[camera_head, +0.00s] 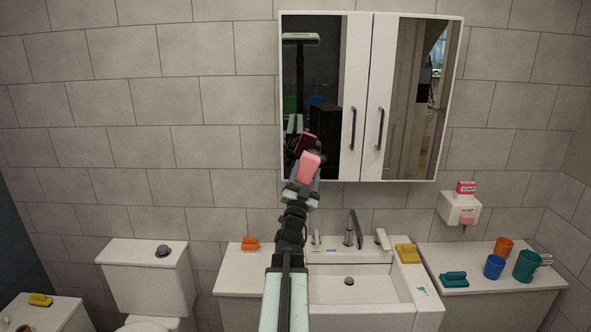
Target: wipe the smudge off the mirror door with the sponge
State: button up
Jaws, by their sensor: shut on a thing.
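A white wall cabinet (360,97) hangs above the sink with two mirror doors, each with a dark handle. My gripper (304,182) is shut on a pink sponge (309,166) in front of the lower left part of the left mirror door (325,85). The reflection of the sponge shows dark red just above it in the glass. I cannot tell whether the sponge touches the mirror. No smudge can be clearly made out; the sponge and gripper cover part of the lower glass.
Below are a white sink (350,288) and a faucet (352,230). An orange brush (250,244), a yellow sponge (407,253), a teal brush (453,279) and cups (494,267) stand around it. A soap dispenser (459,209) is at right, a toilet (150,280) at left.

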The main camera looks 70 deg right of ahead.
jog(key=shift+w+d, duration=0.55)
jog(key=shift+d, duration=0.15)
jog(key=shift+w+d, duration=0.3)
jog(key=shift+d, duration=0.6)
jog(key=shift+w+d, duration=0.35)
jog(key=shift+d, duration=0.6)
jog(key=shift+w+d, duration=0.3)
jog(key=shift+d, duration=0.6)
jog(key=shift+w+d, duration=0.35)
jog(key=shift+d, duration=0.55)
jog(key=shift+s+d, duration=0.2)
jog(key=shift+s, duration=0.45)
jog(key=shift+s+d, duration=0.25)
jog(key=shift+s, duration=0.35)
jog(key=shift+s+d, duration=0.2)
jog(key=shift+s, duration=0.45)
jog(key=shift+s+d, duration=0.3)
jog(key=shift+s, duration=0.3)
jog(key=shift+s+d, duration=0.25)
jog(key=shift+s, duration=0.35)
jog(key=shift+s+d, duration=0.3)
jog(key=shift+s, duration=0.3)
